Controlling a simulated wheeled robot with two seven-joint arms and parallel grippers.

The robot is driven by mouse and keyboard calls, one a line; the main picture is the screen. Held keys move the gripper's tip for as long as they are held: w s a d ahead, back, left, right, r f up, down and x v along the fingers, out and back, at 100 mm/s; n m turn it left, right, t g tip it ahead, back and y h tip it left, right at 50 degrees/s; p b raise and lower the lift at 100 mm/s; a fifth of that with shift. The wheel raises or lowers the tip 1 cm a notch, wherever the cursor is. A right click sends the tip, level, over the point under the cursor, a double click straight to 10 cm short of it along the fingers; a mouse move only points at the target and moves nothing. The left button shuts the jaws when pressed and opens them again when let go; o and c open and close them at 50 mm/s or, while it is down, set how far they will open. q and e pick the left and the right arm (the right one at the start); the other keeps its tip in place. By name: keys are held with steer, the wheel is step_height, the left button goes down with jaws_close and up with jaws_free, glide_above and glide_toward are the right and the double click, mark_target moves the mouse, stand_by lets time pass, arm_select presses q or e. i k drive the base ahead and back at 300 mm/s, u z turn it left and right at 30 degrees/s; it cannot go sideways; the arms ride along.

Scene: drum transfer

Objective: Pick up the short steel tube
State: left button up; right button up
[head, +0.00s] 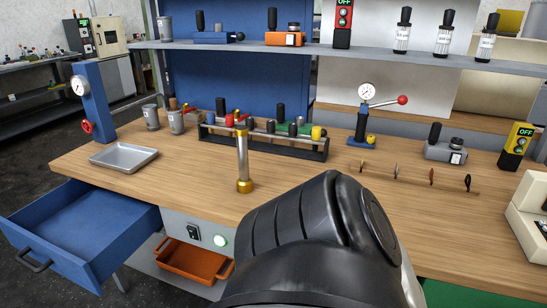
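An upright steel tube (242,157) stands on the wooden bench near its front edge, left of the picture's middle. A brass foot (244,186) is at its bottom, and brass with a red part shows at its top. No other steel tube shows clearly, so I cannot compare lengths. A large black link of my own arm fills the bottom centre and hides part of the bench to the right of the tube. Neither gripper shows.
Behind the tube is a black rack (290,143) with several coloured-capped pieces. A metal tray (124,156) lies to the left. A blue drawer (84,228) stands open at the front left. A gauge press (364,115) stands to the right. Bench is bare between tray and tube.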

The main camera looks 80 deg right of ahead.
mark_target(244, 183)
steer(key=z, duration=1.75)
steer(key=i, duration=0.25)
steer(key=u, duration=0.05)
